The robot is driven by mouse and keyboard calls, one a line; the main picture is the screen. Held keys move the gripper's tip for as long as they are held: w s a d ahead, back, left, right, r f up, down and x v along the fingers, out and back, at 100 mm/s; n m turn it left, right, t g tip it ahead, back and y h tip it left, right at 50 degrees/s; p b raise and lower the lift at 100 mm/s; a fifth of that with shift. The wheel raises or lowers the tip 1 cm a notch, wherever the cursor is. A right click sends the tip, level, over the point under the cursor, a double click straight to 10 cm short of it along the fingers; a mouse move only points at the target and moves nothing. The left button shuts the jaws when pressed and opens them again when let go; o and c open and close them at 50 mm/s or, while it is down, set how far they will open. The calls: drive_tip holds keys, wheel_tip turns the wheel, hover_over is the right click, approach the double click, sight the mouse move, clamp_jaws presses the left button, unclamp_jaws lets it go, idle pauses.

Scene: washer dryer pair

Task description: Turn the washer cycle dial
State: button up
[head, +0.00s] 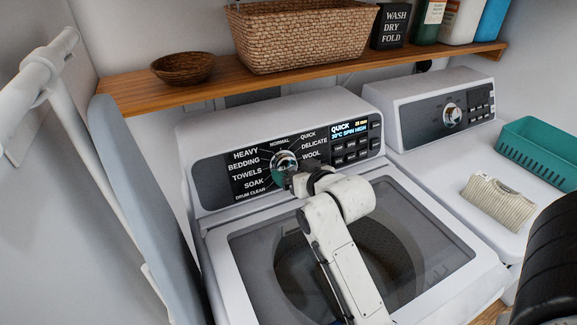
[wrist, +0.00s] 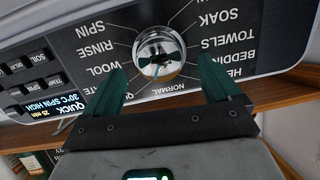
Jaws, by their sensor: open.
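The washer cycle dial (head: 285,161) is a round chrome knob on the dark control panel (head: 243,172) of the left machine, ringed by cycle names. In the wrist view the dial (wrist: 160,50) appears upside down, between and beyond my two green fingertips. My gripper (wrist: 168,85) is open, one finger on each side of the dial, with panel showing between the fingers and the knob. In the head view my gripper (head: 284,170) partly covers the dial's lower part. The washer display (head: 350,129) reads QUICK, 30°C SPIN HIGH. I cannot tell the gap to the panel.
The dryer (head: 437,100) stands on the right with its own dial (head: 453,114). A teal basket (head: 537,150) and a striped folded cloth (head: 498,200) lie on it. A wooden shelf (head: 220,89) above holds wicker baskets and bottles. An ironing board (head: 140,190) stands at the left.

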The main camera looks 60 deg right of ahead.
sight(288, 168)
drive_tip(key=shift+x, duration=1.75)
drive_tip(key=shift+s, duration=0.1)
drive_tip(key=shift+c, duration=0.4)
drive_tip(key=c, duration=1)
drive_tip(key=shift+m, duration=0.3)
drive_tip(key=m+t+p, duration=0.1)
drive_tip(key=m, duration=0.4)
drive_tip(key=m+p, duration=0.1)
drive_tip(key=m, duration=0.4)
drive_tip(key=shift+t, duration=0.4)
drive_tip(key=shift+m, duration=0.3)
